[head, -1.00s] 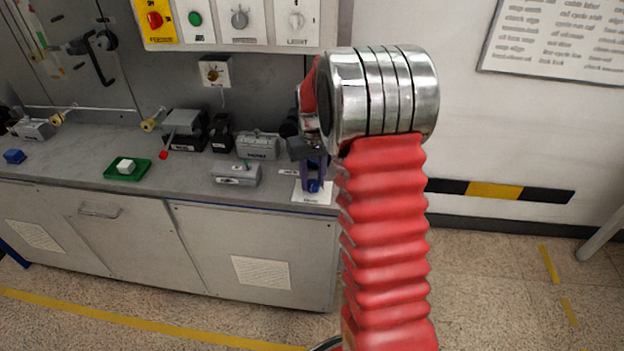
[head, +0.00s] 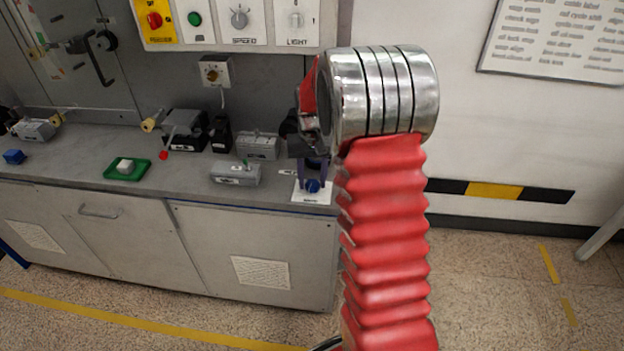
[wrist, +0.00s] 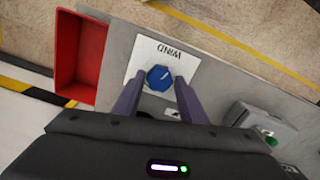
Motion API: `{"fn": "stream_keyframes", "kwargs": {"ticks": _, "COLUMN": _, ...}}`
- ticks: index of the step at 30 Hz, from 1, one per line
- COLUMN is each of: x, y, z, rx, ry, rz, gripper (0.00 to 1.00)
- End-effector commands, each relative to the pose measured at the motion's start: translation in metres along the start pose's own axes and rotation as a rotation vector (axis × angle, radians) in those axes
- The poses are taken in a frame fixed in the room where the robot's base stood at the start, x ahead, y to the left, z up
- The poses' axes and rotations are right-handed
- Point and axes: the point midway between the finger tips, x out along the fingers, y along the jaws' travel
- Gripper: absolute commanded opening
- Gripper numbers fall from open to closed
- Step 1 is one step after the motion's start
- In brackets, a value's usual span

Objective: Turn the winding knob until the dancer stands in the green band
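The blue winding knob (wrist: 159,77) sits on a white plate marked WIND (wrist: 184,61) in the wrist view, and shows at the bench's right end in the head view (head: 313,186). My gripper (wrist: 160,78) points down at the knob. Its two purple fingers are apart, one on each side of the knob; contact is not clear. In the head view my gripper (head: 311,172) is just above the knob and partly hidden by my red arm. A gauge strip with coloured marks (head: 38,38) is at the top left, cut by the frame; I cannot make out the dancer against a green band.
A red bin (wrist: 80,58) is beside the bench end in the wrist view. A grey box with a green button (head: 236,174) stands left of the knob. A control panel (head: 272,44) hangs above.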

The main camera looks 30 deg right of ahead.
Motion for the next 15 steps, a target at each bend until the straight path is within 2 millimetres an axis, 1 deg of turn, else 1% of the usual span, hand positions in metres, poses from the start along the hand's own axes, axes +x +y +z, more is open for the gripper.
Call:
{"fn": "stream_keyframes", "kwargs": {"ticks": 1, "x": 0.0002, "y": 0.0001, "z": 0.0001, "rx": 0.0, "ry": 0.0, "rz": 0.0, "gripper": 0.42}}
{"fn": "stream_keyframes", "kwargs": {"ticks": 4, "x": 0.0003, "y": 0.0002, "z": 0.0002, "rx": 0.0, "ry": -0.001, "rz": 0.0, "gripper": 0.49}}
{"fn": "stream_keyframes", "kwargs": {"ticks": 5, "x": 0.0004, "y": 0.0002, "z": 0.0003, "rx": 0.0, "ry": -0.001, "rz": 0.0, "gripper": 0.49}}
{"fn": "stream_keyframes", "kwargs": {"ticks": 11, "x": 0.0004, "y": 0.0004, "z": 0.0004, "rx": 0.0, "ry": -0.001, "rz": 0.0, "gripper": 0.49}}
{"fn": "stream_keyframes", "kwargs": {"ticks": 15, "x": -0.0038, "y": 0.0004, "z": 0.0002, "rx": 0.0, "ry": -0.001, "rz": 0.0, "gripper": 0.49}}
